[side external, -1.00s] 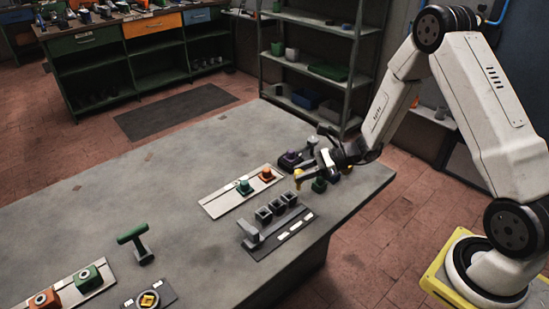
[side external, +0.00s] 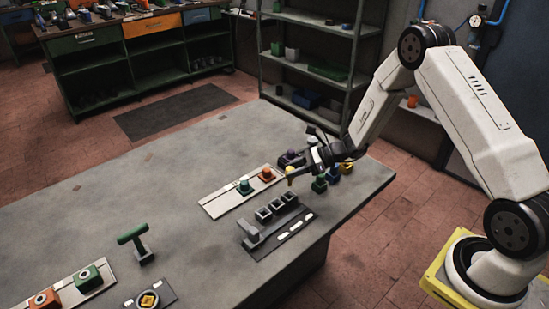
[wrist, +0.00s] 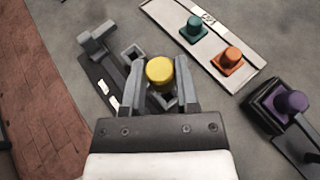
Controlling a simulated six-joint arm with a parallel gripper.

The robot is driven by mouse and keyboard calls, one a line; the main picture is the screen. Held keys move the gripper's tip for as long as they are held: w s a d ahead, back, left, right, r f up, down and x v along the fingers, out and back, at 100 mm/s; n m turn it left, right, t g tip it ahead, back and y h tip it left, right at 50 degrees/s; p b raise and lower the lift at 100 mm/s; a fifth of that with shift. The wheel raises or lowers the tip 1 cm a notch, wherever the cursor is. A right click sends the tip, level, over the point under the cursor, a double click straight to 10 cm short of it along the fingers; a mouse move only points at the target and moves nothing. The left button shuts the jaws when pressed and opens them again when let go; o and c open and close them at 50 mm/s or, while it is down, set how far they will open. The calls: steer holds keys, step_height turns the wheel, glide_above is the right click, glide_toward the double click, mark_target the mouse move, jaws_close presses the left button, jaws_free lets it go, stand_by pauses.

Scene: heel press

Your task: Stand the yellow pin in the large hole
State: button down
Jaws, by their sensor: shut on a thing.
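My gripper (side external: 298,171) is shut on the yellow pin (side external: 289,170) and holds it above the far end of a dark fixture (side external: 259,254). The fixture has a row of three square grey sockets (side external: 263,215) and a raised grey block at its near end. In the wrist view the pin's round yellow top (wrist: 159,70) sits between my two fingers. One open socket (wrist: 133,55) shows to the left of the pin; another shows partly below it. The pin's lower end is hidden there. I cannot tell which hole is the large one.
A pale strip (side external: 215,207) with a teal knob (side external: 244,186) and an orange knob (side external: 267,174) lies beside the fixture. Purple (side external: 291,158), green (side external: 319,185) and yellow (side external: 347,167) pieces stand close to my gripper. The table's left middle is clear.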

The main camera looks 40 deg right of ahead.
steer(key=shift+f, duration=1.9)
steer(key=shift+f, duration=1.55)
stand_by(1.5)
steer(key=shift+c, duration=1.4)
jaws_free()
steer(key=shift+v, duration=3.9)
